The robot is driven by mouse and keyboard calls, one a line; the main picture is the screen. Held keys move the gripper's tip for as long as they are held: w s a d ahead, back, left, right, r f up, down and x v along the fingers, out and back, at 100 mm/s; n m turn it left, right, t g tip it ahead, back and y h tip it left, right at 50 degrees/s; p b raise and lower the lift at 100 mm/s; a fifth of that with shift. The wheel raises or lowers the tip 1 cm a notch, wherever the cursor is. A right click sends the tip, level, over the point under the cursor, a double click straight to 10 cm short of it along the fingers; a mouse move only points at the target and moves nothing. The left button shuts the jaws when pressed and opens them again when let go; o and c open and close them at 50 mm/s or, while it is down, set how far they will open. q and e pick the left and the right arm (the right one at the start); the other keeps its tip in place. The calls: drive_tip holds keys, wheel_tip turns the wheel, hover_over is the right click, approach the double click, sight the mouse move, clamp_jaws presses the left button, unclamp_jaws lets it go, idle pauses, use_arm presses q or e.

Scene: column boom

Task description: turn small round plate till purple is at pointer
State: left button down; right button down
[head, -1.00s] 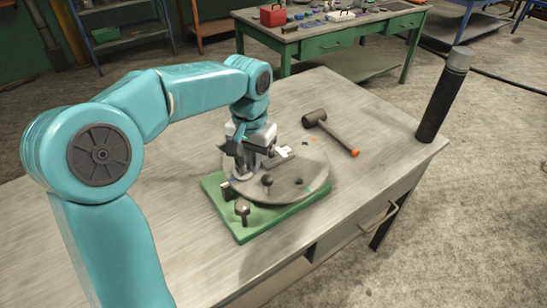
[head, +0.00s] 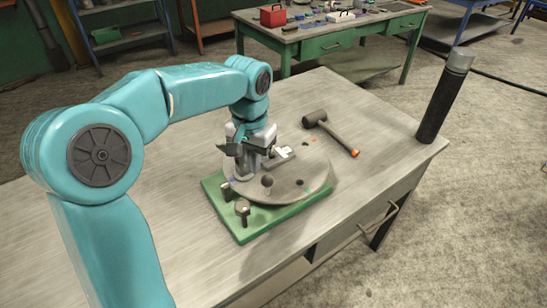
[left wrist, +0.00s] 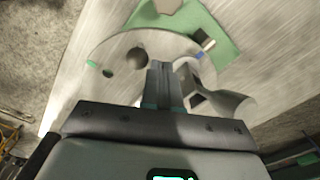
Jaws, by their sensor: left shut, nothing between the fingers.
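The small round plate (head: 285,186) is a grey disc on a green base (head: 250,227) on the workbench. In the left wrist view the blue mark (left wrist: 200,56) is at the right rim and the green mark (left wrist: 92,64) at the left rim. I cannot pick out a purple mark. A brown block (head: 227,191) stands at the plate's near left edge; I cannot tell whether it is the pointer. My left gripper (left wrist: 164,68) is shut and empty over the plate; contact is unclear.
A dark-headed mallet (head: 335,133) with an orange handle end lies behind the plate. A dark upright cylinder (head: 443,95) stands at the bench's right corner. A bolt-like knob (head: 242,208) stands on the green base. The front right bench top is clear.

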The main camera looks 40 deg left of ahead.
sight(269, 179)
use_arm(q)
drive_tip(key=shift+f, duration=0.1)
idle(0.5)
drive_tip(key=shift+f+b, duration=2)
drive_tip(key=shift+f, duration=0.6)
drive_tip(key=shift+d, duration=0.15)
drive_tip(key=shift+w+d, duration=0.3)
drive_tip(key=shift+d, duration=0.45)
drive_tip(key=shift+w+d+p, duration=0.35)
drive_tip(key=shift+w+d, duration=0.1)
drive_tip(key=shift+d, duration=0.35)
